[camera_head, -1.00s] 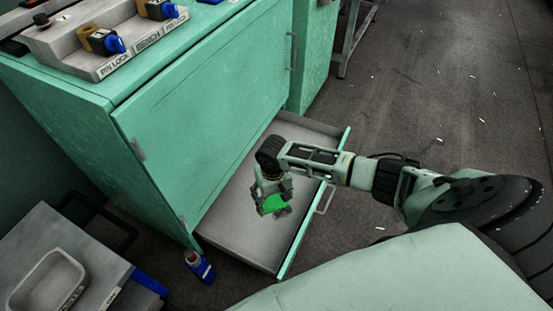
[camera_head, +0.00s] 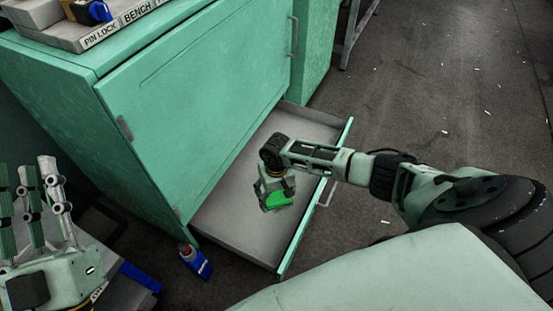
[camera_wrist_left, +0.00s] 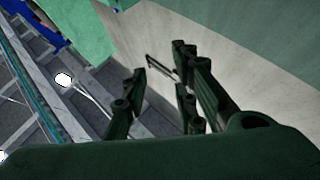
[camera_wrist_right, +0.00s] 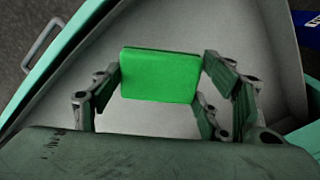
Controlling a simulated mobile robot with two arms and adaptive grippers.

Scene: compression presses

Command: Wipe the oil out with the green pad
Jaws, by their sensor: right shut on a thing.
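The green pad (camera_head: 279,201) is held in my right gripper (camera_head: 272,199) over the floor of the open drawer (camera_head: 243,217). In the right wrist view the pad (camera_wrist_right: 160,75) sits flat between the two fingers of the right gripper (camera_wrist_right: 158,88). I see no oil patch on the visible drawer floor; whether any lies under the pad or gripper is hidden. I cannot tell whether the pad touches the floor. My left gripper (camera_head: 40,190) is at the lower left, fingers up, apart and empty; it also shows in the left wrist view (camera_wrist_left: 160,85).
The green cabinet (camera_head: 200,95) stands behind the drawer. A blue bottle with a red cap (camera_head: 197,262) stands on the floor by the drawer's left corner. A bench-top fixture with labels (camera_head: 100,30) is on the cabinet top. Open floor (camera_head: 430,90) lies to the right.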

